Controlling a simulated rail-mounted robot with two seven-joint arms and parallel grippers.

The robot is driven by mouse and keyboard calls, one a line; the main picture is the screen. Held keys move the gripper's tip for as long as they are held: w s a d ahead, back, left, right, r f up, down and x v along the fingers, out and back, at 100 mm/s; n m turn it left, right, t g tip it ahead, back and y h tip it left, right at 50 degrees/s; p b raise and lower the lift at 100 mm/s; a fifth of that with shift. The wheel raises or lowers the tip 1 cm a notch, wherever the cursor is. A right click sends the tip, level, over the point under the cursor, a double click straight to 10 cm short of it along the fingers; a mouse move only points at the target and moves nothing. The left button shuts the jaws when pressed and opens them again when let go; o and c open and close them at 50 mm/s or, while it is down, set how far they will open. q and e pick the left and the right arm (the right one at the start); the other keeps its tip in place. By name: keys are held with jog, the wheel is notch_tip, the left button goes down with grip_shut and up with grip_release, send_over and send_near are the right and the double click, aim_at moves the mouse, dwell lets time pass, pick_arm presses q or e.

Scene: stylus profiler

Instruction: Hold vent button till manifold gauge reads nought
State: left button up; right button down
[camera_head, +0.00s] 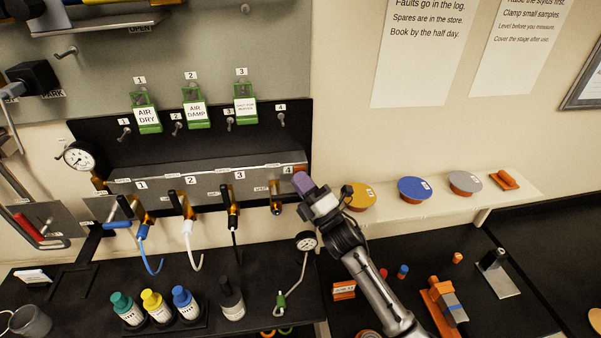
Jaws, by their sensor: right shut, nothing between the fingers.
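The grey manifold (205,184) runs along the wall with several numbered valve outlets. A round white gauge (79,157) sits at its left end; the needle is too small to read. A small orange-red part (300,168) shows at the manifold's right end beside label 4. I cannot tell if it is the vent button. My right gripper (302,182) is shut and empty, its purple tip just below that part. I cannot tell whether it touches. The tip hides part of the manifold's right end. My left gripper is not in view.
A second gauge (306,240) on a hose stands below my right gripper. Several bottles (157,307) stand on the black bench. A pale shelf (500,198) with coloured discs is to the right.

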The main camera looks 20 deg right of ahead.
jog(key=shift+s, duration=0.1)
dwell(0.3)
jog(key=shift+s+a+p, duration=0.15)
jog(key=shift+s+p, duration=0.25)
jog(key=shift+s, duration=0.35)
jog(key=shift+s, duration=0.1)
jog(key=shift+s+a+p, duration=0.25)
jog(key=shift+s+p, duration=0.25)
jog(key=shift+s, duration=0.7)
jog(key=shift+s+a+p, duration=0.2)
jog(key=shift+s+p, duration=0.3)
jog(key=shift+s, duration=0.65)
